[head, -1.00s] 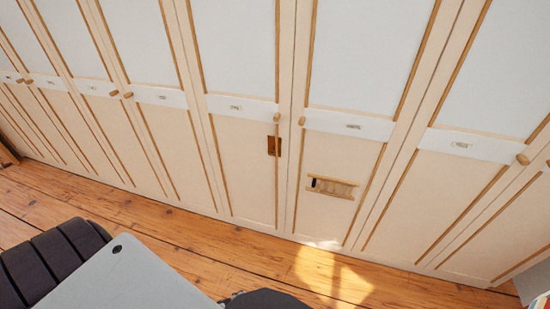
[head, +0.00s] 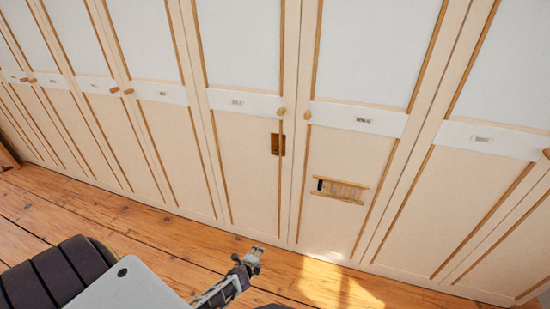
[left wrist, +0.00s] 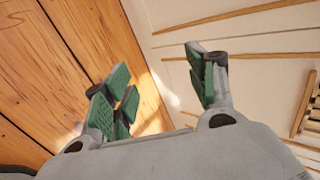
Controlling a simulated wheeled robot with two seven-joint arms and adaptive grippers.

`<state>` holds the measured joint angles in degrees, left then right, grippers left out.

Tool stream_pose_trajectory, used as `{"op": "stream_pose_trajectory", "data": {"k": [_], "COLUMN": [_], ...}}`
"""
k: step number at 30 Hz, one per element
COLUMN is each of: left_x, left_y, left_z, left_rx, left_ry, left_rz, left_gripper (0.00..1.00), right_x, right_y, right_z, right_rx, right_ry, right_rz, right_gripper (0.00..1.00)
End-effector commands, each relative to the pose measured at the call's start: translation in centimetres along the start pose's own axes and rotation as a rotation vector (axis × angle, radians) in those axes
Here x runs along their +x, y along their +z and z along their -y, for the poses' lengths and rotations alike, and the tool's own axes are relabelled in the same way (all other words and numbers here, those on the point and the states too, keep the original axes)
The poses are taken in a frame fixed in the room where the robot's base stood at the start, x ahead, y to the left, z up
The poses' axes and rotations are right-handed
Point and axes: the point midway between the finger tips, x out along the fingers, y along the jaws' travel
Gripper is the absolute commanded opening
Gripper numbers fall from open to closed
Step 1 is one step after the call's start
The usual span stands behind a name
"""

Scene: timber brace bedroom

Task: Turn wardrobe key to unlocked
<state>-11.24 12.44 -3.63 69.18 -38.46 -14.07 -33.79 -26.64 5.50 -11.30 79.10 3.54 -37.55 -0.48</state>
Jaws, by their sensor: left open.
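The cream wardrobe (head: 250,165) with wooden trim stands across the head view, its doors shut. A small brown plate (head: 277,144) sits on one door below a round knob; I cannot make out a key on it. On the door to its right is a pale wooden rack-like fitting (head: 340,190) with a dark piece at its left end. My left gripper (head: 254,261) is low in front of the wardrobe, apart from it. In the left wrist view its green-padded fingers (left wrist: 160,88) are open and empty. My right gripper is out of view.
The plank floor (head: 130,225) runs along the wardrobe's foot, clear in the visible strip. Several other doors carry round knobs and small label plates. Part of the wooden fitting (left wrist: 307,110) shows at the right edge of the left wrist view.

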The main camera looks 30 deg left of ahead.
Motion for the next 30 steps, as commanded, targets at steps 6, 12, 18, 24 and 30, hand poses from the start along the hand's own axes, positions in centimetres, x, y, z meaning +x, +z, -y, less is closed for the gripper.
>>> {"op": "stream_pose_trajectory", "data": {"k": [6, 12, 18, 24, 30], "left_x": [1.8, 2.5, 2.7, 2.5, 1.7], "left_y": [0.5, 1.1, 1.5, 2.0, 2.4], "left_z": [4.5, 8.7, 12.8, 16.8, 20.6], "left_rx": [0.149, 0.284, 0.419, 0.551, 0.682], "left_ry": [-0.109, -0.204, -0.296, -0.387, -0.472], "left_rz": [0.019, 0.051, 0.095, 0.152, 0.22], "left_gripper": [0.57, 0.57, 0.57, 0.57, 0.57], "right_x": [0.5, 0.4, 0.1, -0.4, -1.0], "right_y": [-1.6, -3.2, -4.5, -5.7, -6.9], "right_z": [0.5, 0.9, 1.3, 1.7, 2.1], "right_rx": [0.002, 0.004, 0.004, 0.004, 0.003], "right_ry": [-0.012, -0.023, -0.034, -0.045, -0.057], "right_rz": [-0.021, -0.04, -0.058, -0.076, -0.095], "right_gripper": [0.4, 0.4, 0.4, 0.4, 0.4]}}
